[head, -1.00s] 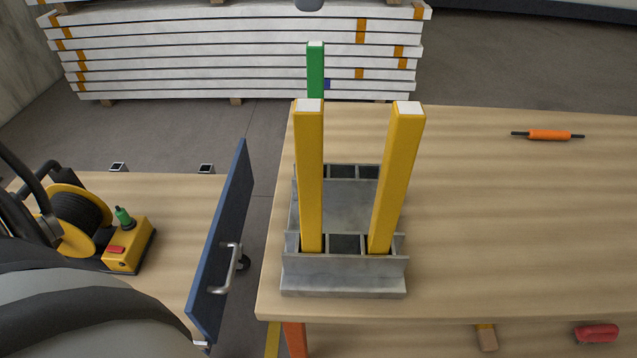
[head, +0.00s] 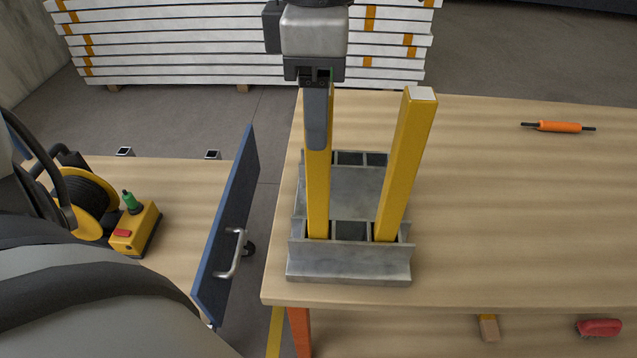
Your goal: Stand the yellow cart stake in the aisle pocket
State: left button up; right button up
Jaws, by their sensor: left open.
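Two yellow stakes with pale tops stand in a grey metal rack (head: 345,268) on the wooden table: a left stake (head: 317,200) and a right stake (head: 405,160), which leans slightly right in the picture. My left gripper (head: 316,140) points down at the top of the left stake. One grey finger covers the near face of that stake's upper part; the other finger is hidden. The gripper is open. Two small square metal sockets show at the far edge of the low wooden deck, a left socket (head: 125,152) and a right socket (head: 213,155). My right gripper is out of view.
A blue panel with a handle (head: 228,225) stands upright between the low deck (head: 185,185) and the table (head: 510,215). A yellow cable reel (head: 85,200) sits on the deck. An orange-handled tool (head: 558,127) lies on the table's far right. The table's right side is mostly clear.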

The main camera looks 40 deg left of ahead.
pick_arm(q)
jog(key=shift+f, duration=0.45)
grip_shut()
